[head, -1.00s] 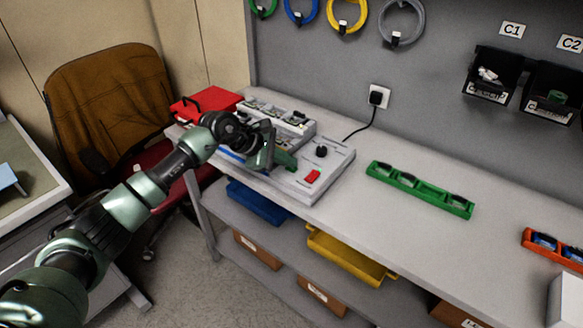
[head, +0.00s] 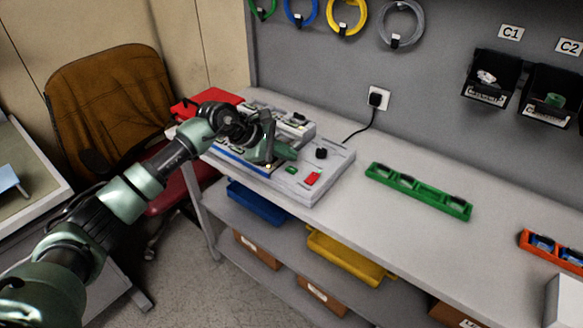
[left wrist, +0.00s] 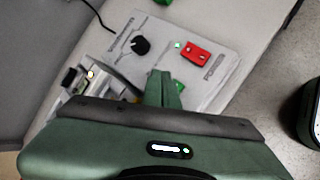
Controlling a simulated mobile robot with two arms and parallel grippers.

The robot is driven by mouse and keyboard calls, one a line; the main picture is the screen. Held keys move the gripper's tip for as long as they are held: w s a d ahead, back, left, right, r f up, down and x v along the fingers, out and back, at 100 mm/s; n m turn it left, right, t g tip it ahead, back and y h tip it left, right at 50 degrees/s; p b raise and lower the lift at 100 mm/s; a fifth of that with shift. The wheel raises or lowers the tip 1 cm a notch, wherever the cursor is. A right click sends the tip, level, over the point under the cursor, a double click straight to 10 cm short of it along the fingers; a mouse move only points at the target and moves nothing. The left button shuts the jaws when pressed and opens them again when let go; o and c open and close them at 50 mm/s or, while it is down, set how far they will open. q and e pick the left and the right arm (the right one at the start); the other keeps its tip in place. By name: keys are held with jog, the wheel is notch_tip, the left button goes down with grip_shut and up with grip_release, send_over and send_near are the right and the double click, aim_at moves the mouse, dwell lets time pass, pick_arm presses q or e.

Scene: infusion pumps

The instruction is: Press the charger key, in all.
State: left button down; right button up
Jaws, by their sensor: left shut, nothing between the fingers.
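The charger panel is a pale grey box (head: 333,165) on the bench with a black knob (head: 321,153), a red switch (head: 312,178) and a small green key (head: 291,170). The left wrist view shows the knob (left wrist: 140,46), the red switch (left wrist: 196,55) with a small green light beside it, and part of the green key (left wrist: 182,86). My left gripper (head: 289,153) is shut and empty, with its fingertips (left wrist: 162,76) close to the green key and partly hiding it in the wrist view. I cannot tell whether they touch the panel. My right gripper is out of view.
A pump rack (head: 292,122) stands left of the panel, partly behind my gripper. A red case (head: 205,102) lies behind my arm. A black plug (head: 376,98) sits in the wall socket. A green tray (head: 420,190) lies right of the panel, with bare bench between.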

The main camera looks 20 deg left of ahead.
aim_at(288, 170)
pick_arm(q)
jog(key=shift+r+p, duration=0.6)
jog(key=shift+r, duration=1.2)
